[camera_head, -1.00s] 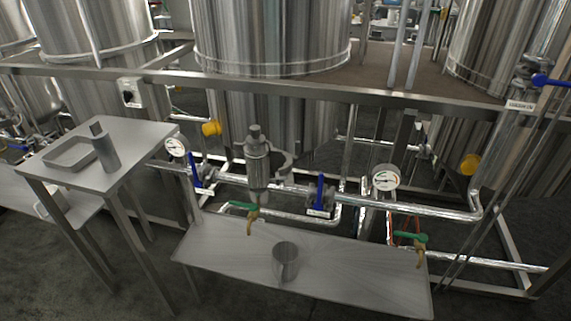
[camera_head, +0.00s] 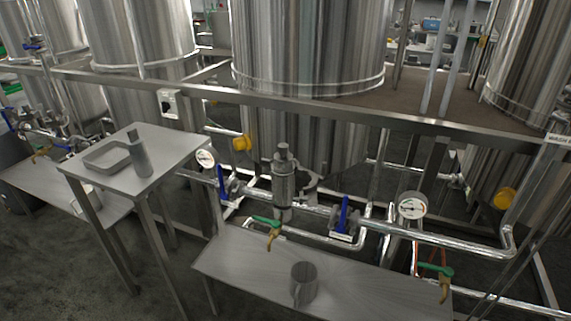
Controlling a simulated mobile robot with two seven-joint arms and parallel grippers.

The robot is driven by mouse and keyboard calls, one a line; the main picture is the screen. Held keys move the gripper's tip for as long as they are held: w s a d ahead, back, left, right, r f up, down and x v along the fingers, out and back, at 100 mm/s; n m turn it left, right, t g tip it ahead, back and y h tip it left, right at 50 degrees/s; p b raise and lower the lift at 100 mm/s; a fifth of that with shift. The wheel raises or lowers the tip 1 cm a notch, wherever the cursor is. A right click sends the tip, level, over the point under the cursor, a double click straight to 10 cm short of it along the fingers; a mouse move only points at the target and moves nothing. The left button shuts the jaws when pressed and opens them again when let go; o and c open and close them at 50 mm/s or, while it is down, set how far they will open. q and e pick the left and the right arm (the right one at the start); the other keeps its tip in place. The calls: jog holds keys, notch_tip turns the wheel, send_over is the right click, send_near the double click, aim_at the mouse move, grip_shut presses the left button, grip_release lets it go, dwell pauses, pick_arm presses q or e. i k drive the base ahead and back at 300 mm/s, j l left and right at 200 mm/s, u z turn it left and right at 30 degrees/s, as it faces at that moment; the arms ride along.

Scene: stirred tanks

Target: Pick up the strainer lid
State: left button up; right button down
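The strainer (camera_head: 284,190) is a grey metal cylinder upright on the pipework in the middle of the view. Its lid (camera_head: 282,155) appears to be the knobbed cap seated on top of it. A clamp-like ring (camera_head: 304,184) sits just to its right. Neither of my grippers is in view, and nothing touches the lid.
A low steel bench (camera_head: 345,282) with a metal cup (camera_head: 304,284) stands in front of the pipes. A taller table (camera_head: 180,150) at left holds a tray (camera_head: 107,156) and a grey bottle (camera_head: 140,158). Blue-handled valves (camera_head: 344,217) and a gauge (camera_head: 412,206) flank the strainer.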

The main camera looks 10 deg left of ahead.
aim_at(283, 164)
jog(key=i+j, duration=0.15)
jog(key=j, duration=0.2)
jog(key=i+j, duration=0.35)
jog(key=j, duration=0.3)
jog(key=i+j, duration=0.15)
jog(key=j, duration=0.2)
